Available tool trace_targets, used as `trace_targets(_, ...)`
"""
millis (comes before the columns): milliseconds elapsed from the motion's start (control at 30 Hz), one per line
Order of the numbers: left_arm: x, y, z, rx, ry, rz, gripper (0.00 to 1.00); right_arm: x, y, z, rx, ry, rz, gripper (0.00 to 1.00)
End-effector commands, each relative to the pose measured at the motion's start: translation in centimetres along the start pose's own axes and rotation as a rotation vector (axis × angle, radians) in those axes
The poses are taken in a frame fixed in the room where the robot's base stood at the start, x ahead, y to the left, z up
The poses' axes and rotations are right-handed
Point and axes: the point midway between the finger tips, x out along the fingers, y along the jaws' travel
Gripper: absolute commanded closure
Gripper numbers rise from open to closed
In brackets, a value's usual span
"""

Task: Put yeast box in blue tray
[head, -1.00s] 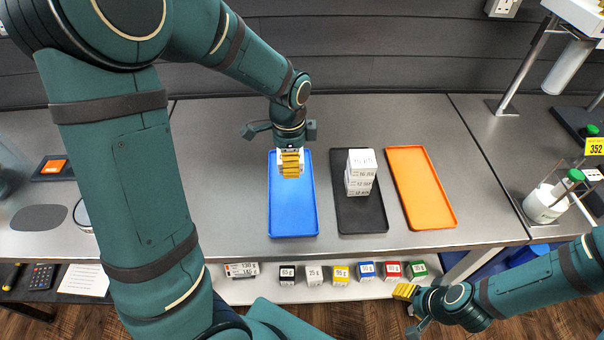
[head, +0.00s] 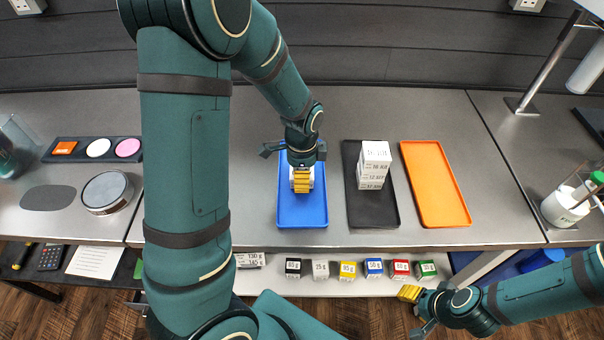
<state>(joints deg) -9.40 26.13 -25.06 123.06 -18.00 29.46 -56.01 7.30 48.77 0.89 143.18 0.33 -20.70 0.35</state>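My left gripper (head: 302,188) points down over the blue tray (head: 302,216). Its yellow fingers are around a small white box (head: 292,179), which I take to be the yeast box, and it appears shut on it. The box's edges show on both sides of the fingers; most of its label is hidden. I cannot tell whether the box touches the tray floor. The rest of the tray that I can see is empty. My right gripper (head: 409,293) is low at the right, in front of the bench, apparently empty; its finger gap cannot be seen.
A black tray (head: 384,214) with a stack of white boxes (head: 372,165) stands right of the blue tray. An empty orange tray (head: 436,185) is beyond it. Several small coloured boxes (head: 347,270) line a lower shelf.

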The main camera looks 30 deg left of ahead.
Motion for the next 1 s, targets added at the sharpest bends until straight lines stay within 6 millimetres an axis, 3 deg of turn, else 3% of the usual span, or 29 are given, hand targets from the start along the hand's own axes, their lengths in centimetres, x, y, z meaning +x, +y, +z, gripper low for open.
trace_targets(233,0.3,0.0,0.0,-0.001,0.0,0.0,0.77,0.3,0.1,0.1,-0.001,-0.002,0.0,0.53)
trace_targets(267,0.3,0.0,0.0,-0.001,0.0,0.0,0.3,0.2,0.1,0.1,-0.001,-0.002,0.0,0.53)
trace_targets(333,0.2,0.0,0.0,-0.001,0.0,0.0,0.05,0.2,0.1,0.1,-0.001,-0.002,0.0,0.53)
trace_targets(733,-0.2,0.0,0.0,-0.001,0.0,0.0,0.04,-0.1,-0.1,0.0,0.0,0.0,0.0,0.53)
trace_targets(867,-1.8,-0.1,-0.1,-0.002,0.003,-0.003,0.04,-0.4,-0.2,-0.2,0.001,0.003,0.0,0.53)
trace_targets(1000,-4.7,-0.1,-0.1,-0.001,0.004,-0.004,0.04,-1.0,-0.4,-0.4,0.003,0.008,0.001,0.53)
